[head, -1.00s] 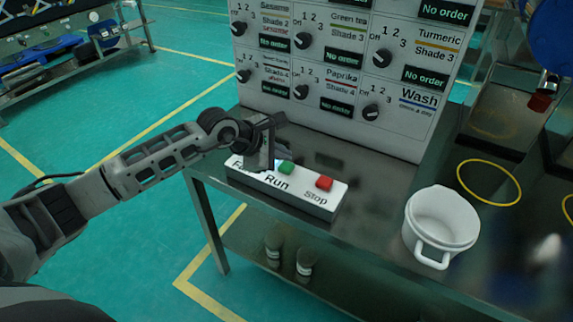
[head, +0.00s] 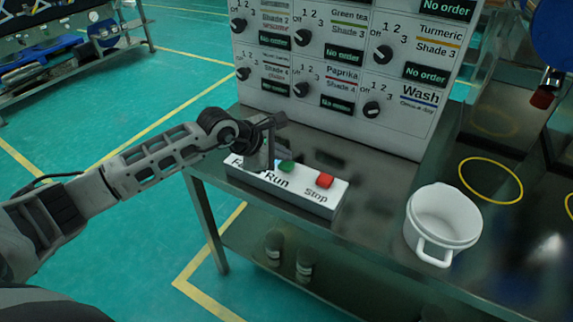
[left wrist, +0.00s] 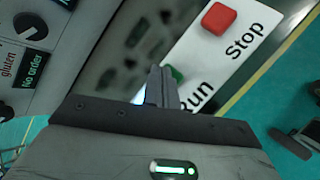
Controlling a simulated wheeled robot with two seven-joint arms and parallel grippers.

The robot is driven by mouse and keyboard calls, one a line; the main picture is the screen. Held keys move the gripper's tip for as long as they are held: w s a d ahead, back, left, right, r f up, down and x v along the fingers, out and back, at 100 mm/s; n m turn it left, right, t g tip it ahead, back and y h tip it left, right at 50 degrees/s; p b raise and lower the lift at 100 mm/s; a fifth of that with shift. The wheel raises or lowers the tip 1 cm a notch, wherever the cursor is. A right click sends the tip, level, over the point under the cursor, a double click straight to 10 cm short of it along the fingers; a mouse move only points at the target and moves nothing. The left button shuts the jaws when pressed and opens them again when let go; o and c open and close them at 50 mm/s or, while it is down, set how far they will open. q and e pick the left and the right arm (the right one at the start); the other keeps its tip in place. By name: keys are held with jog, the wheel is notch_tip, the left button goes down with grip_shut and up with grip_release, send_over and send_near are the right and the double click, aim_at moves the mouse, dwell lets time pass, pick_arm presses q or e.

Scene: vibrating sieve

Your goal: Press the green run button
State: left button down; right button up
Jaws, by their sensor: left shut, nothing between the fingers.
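The green run button (head: 286,166) sits on a white control box (head: 312,196), between a partly hidden label on its left and the red stop button (head: 325,181) on its right. My left gripper (head: 268,166) is shut and empty, pointing down at the box just left of the green button. In the left wrist view the closed fingertips (left wrist: 161,88) partly cover the green button (left wrist: 176,74), and the red button (left wrist: 219,18) is clear of them. I cannot tell whether the fingertips touch the green button. My right gripper is not in view.
A panel with several knobs (head: 350,70) stands behind the box on the dark metal table (head: 375,190). A white pot (head: 441,222) stands to the right, near a yellow ring marking (head: 490,181). Jars (head: 304,264) sit on the lower shelf.

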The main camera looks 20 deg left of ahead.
aim_at(282, 165)
pick_arm(q)
jog(key=shift+f+b, duration=0.5)
jog(key=shift+f, duration=0.05)
dwell(0.7)
jog(key=shift+r, duration=0.1)
jog(key=shift+r+p, duration=0.55)
jog(key=shift+r, duration=0.3)
jog(key=shift+r, duration=0.45)
jog(key=shift+r+p, duration=1.5)
jog(key=shift+r, duration=0.65)
jog(key=shift+f, duration=0.1)
